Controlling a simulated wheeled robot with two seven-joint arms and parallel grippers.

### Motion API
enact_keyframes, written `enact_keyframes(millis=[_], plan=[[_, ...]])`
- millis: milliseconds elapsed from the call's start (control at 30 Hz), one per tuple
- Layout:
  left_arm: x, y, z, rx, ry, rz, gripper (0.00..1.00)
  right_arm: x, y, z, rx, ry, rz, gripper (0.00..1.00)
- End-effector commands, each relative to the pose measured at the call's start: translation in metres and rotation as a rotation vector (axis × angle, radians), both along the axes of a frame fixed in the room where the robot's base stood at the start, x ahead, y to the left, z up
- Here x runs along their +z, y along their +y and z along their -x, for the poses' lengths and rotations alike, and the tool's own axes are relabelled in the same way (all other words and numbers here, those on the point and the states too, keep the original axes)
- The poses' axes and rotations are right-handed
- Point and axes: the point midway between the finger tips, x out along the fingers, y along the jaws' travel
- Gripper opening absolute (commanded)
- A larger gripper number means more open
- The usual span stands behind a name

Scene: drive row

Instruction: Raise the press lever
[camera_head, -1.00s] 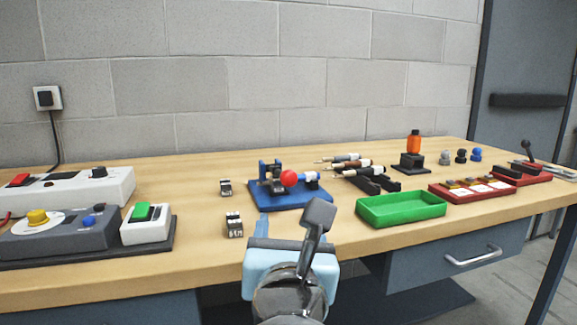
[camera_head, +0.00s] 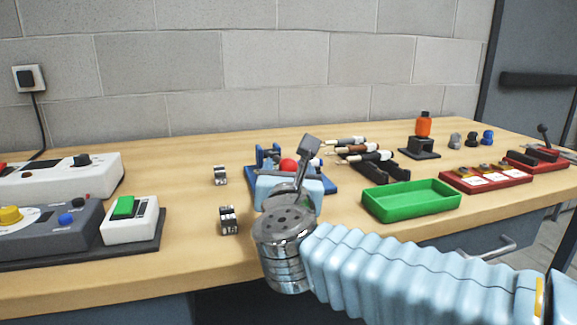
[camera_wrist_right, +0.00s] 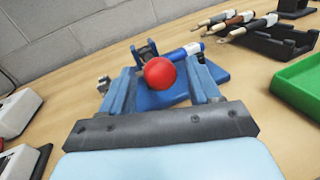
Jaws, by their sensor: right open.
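The press (camera_head: 322,180) is a small blue device on a blue base, on the bench behind my right gripper. Its lever ends in a red ball knob (camera_head: 289,165), partly hidden by my gripper in the head view. In the right wrist view the red knob (camera_wrist_right: 160,73) shows between the two blue fingers of my right gripper (camera_wrist_right: 160,68), which is open. A visible gap separates the knob from each finger; I cannot tell exactly how deep it sits between them. The lever's rod is mostly hidden behind the knob. My left gripper is not in view.
A green tray (camera_head: 411,213) lies right of the press, with a black rack (camera_head: 378,172) of pen-like tools behind it. Small metal parts (camera_head: 228,220) stand to its left. Control boxes (camera_head: 62,228) fill the left end. The bench front is clear.

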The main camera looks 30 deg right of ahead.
Motion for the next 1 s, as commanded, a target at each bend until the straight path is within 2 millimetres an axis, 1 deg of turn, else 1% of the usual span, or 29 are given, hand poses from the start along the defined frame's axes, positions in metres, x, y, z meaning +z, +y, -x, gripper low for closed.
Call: enact_keyframes(millis=[33,167,433,467,833,867,1000], plan=[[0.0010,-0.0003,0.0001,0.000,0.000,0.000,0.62,0.0003,-0.0032,-0.0048,-0.002,0.001,-0.001,0.62],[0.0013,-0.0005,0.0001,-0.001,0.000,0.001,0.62,0.0001,-0.0069,-0.0117,-0.001,0.001,0.001,0.62],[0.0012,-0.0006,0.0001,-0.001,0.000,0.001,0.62,0.0001,-0.0076,-0.0128,0.000,-0.001,0.000,0.62],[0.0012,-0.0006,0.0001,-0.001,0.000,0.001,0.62,0.0001,-0.0076,-0.0128,0.000,-0.001,0.000,0.59],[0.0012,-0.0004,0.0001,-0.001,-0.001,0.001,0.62,0.0001,-0.0074,-0.0126,0.000,-0.001,0.000,0.02],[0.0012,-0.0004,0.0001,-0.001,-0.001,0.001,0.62,0.0001,-0.0074,-0.0126,0.000,-0.001,0.000,0.00],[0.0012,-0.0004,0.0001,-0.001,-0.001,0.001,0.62,0.0001,-0.0073,-0.0125,0.000,-0.001,0.000,0.00]])
